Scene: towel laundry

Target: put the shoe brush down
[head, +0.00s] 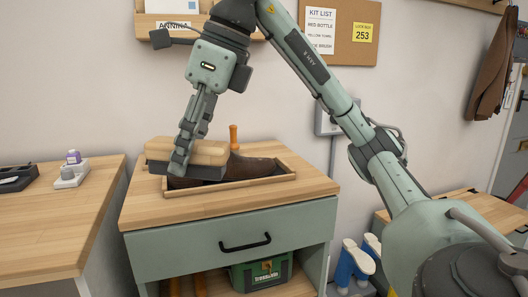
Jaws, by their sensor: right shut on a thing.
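The shoe brush (212,152), a light wooden block with dark bristles below, is in my right gripper (181,160). The gripper points down and is shut on the brush, with its fingers across the near side. The brush is level, over the left part of a brown shoe (250,168). I cannot tell whether the bristles touch the shoe. The shoe lies in a shallow wooden tray (285,180) on the cabinet; its left part is mostly hidden by the brush and gripper. My left gripper is not in view.
The wooden cabinet top (150,212) is clear in front of the tray. An orange handle (233,135) stands up behind the shoe. A table (60,228) at the left holds a small purple-capped bottle (73,157). A green box (262,273) sits below the drawer.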

